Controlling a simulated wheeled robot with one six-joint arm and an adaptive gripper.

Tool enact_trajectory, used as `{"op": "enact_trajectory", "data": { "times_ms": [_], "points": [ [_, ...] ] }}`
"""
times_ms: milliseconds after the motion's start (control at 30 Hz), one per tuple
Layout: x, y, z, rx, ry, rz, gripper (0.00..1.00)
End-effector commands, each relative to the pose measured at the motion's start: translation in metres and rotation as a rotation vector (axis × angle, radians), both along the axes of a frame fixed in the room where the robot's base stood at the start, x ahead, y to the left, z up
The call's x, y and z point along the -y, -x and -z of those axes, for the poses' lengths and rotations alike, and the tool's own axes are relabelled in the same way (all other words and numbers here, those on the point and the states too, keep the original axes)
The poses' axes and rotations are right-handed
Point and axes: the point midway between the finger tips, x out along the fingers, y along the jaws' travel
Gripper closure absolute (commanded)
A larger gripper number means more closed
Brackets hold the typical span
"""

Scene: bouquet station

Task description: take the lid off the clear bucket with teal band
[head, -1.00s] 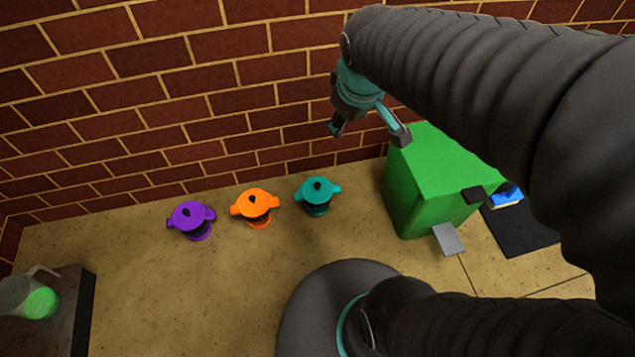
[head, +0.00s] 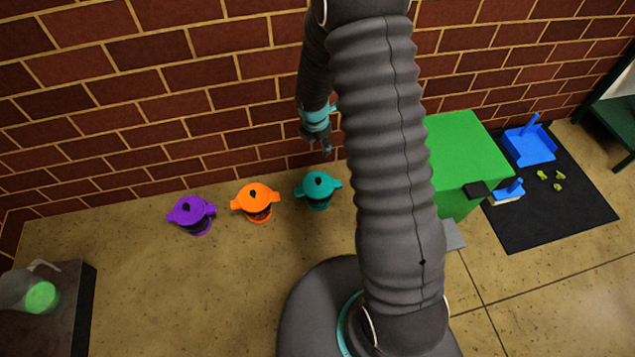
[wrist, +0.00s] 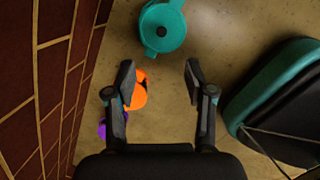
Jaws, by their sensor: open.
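The bucket with the teal band stands on the floor near the wall, its teal lid (head: 318,185) on top with a dark knob in the middle. In the wrist view the teal lid (wrist: 163,27) is at the top, beyond the fingertips. My gripper (head: 327,146) hangs above and just behind the teal-lidded bucket, close to the brick wall. In the wrist view my gripper (wrist: 160,82) is open and empty, its two fingers apart. It is not touching the lid. The bucket's clear sides are mostly hidden under the lid.
An orange-lidded bucket (head: 255,198) and a purple-lidded bucket (head: 191,211) stand to the left. A green bin (head: 468,150) stands to the right, partly behind my arm. A dark mat (head: 530,225) holds a blue dustpan (head: 529,146). The brick wall (head: 150,110) is close behind.

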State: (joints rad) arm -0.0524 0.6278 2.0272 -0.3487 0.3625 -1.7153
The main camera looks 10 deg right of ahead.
Motion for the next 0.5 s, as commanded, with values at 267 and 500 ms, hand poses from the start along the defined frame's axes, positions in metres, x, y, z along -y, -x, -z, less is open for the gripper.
{"op": "enact_trajectory", "data": {
  "times_ms": [267, 500],
  "points": [
    [-0.005, -0.002, 0.068, -0.067, 0.024, -0.237, 0.46],
    [-0.004, -0.004, 0.099, -0.075, 0.026, -0.267, 0.46]
  ]
}}
